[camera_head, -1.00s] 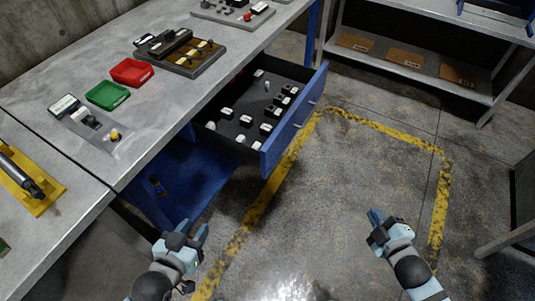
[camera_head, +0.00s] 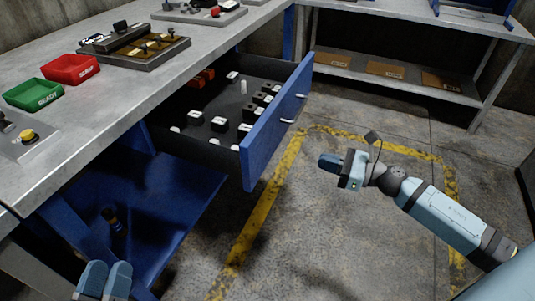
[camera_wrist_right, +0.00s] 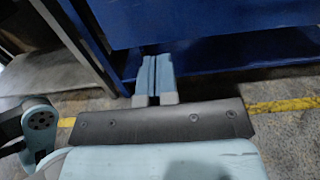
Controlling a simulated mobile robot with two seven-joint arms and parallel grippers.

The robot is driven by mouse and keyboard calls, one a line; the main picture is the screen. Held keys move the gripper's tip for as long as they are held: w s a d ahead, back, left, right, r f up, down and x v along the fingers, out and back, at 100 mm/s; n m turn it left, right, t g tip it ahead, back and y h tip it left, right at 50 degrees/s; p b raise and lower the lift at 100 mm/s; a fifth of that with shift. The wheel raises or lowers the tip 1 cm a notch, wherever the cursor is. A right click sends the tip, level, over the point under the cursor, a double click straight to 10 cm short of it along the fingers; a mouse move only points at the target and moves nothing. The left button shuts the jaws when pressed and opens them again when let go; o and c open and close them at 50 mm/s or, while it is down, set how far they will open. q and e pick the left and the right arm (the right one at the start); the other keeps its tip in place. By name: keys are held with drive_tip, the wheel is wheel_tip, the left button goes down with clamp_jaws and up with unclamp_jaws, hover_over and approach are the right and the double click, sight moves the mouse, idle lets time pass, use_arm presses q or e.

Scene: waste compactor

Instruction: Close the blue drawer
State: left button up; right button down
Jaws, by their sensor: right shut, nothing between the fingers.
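The blue drawer (camera_head: 275,128) is pulled out from under the grey workbench, its front facing right, with two light handles on it. Inside lie several small black and white parts, and red-orange ones at the back. My right gripper (camera_head: 328,162) is shut and empty. It is to the right of the drawer front, apart from it, with its fingers pointing left. In the right wrist view its two fingers (camera_wrist_right: 155,75) lie together below a blue panel, apparently the drawer front (camera_wrist_right: 215,20). My left gripper (camera_head: 104,278) is at the lower left, below the bench edge; its finger gap is unclear.
The workbench top (camera_head: 120,105) carries a green tray (camera_head: 33,96), a red tray (camera_head: 73,69) and dark fixtures. A blue lower shelf (camera_head: 150,215) juts out beneath the drawer. A metal shelf unit (camera_head: 410,85) stands behind. The floor right of the drawer is clear.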

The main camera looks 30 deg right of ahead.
sight(269, 145)
drive_tip(key=x, duration=1.3)
drive_tip(key=shift+w+a+b, duration=0.1)
drive_tip(key=shift+w+b, duration=0.05)
drive_tip(key=shift+b, duration=0.25)
use_arm(q)
drive_tip(key=shift+d+f+g, duration=0.1)
drive_tip(key=shift+f+g, duration=0.3)
drive_tip(key=shift+f, duration=0.3)
drive_tip(key=shift+r, duration=0.1)
use_arm(e)
drive_tip(key=shift+r, duration=0.1)
